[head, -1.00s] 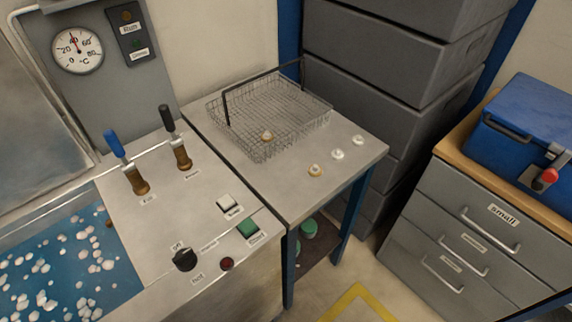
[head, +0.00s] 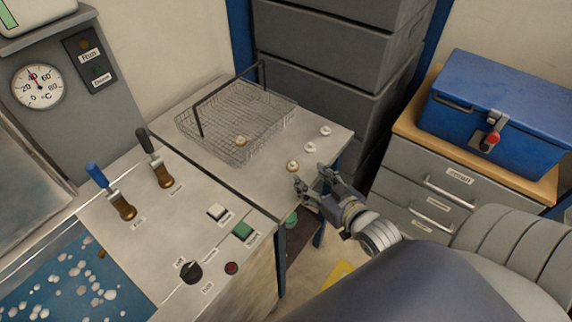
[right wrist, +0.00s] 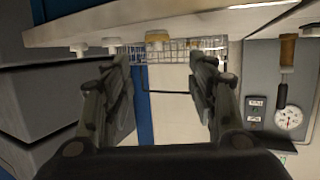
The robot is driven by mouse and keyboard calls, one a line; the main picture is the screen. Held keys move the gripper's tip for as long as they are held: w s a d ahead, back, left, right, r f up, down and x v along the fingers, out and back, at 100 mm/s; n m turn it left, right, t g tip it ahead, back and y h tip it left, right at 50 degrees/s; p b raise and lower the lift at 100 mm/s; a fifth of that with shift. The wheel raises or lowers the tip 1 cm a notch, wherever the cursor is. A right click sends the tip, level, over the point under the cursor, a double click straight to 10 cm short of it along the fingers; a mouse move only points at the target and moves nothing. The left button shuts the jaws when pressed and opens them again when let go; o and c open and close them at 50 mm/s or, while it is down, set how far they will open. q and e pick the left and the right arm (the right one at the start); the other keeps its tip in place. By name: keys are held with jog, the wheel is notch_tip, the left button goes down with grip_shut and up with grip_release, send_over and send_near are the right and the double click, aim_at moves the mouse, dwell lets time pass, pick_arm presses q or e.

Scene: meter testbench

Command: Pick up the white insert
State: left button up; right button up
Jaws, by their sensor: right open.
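Two small white inserts stand on the metal table's right part in the head view: one nearer the back (head: 325,131) and one a little in front of it (head: 309,147). A similar piece with a brass-coloured base (head: 293,166) stands closest to my right gripper (head: 311,178). That gripper is open and empty at the table's front right edge. The right wrist view shows its two fingers apart (right wrist: 160,62), with the white inserts (right wrist: 78,49) (right wrist: 111,45) left of the gap and the brass-based piece (right wrist: 157,40) in line with it. My left gripper is not in view.
A wire basket (head: 264,118) with an upright handle stands behind, holding another brass-based piece (head: 241,141). The control panel with levers and buttons (head: 243,231) lies to the left. Grey crates (head: 330,70) are stacked behind the table; a blue box (head: 500,110) sits on drawers at right.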

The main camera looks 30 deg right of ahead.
aim_at(294, 163)
jog(key=x, duration=0.4)
jog(key=p+x, duration=0.2)
jog(key=x, duration=0.2)
jog(key=shift+w+d+f, duration=0.15)
jog(key=shift+d, duration=0.05)
jog(key=shift+w+f, duration=0.2)
jog(key=shift+w, duration=0.15)
jog(key=c, duration=1.1)
